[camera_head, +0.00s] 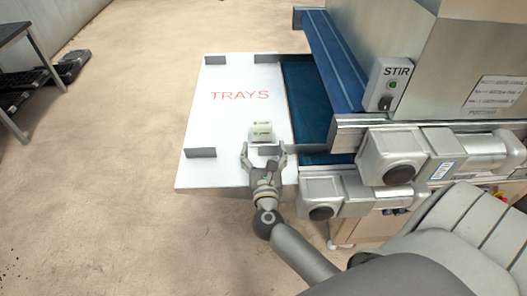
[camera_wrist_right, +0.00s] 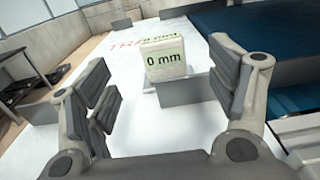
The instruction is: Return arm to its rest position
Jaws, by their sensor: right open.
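My right gripper (camera_head: 264,158) is open at the front edge of the white board marked TRAYS (camera_head: 215,120). Its fingers point toward a small pale block with green markings (camera_head: 262,133), which stands on the board just beyond the fingertips. In the right wrist view, the open fingers (camera_wrist_right: 165,105) frame this block (camera_wrist_right: 164,60), which reads "0 mm". The block is apart from the fingers and nothing is held. My left gripper is not in view.
Dark brackets (camera_head: 201,153) stand along the board's edges. To the right is the machine with a blue belt (camera_head: 335,60), metal rails, motors (camera_head: 392,155) and a STIR switch box (camera_head: 386,84). A table with dark trays (camera_head: 72,66) is at far left. The floor between is open.

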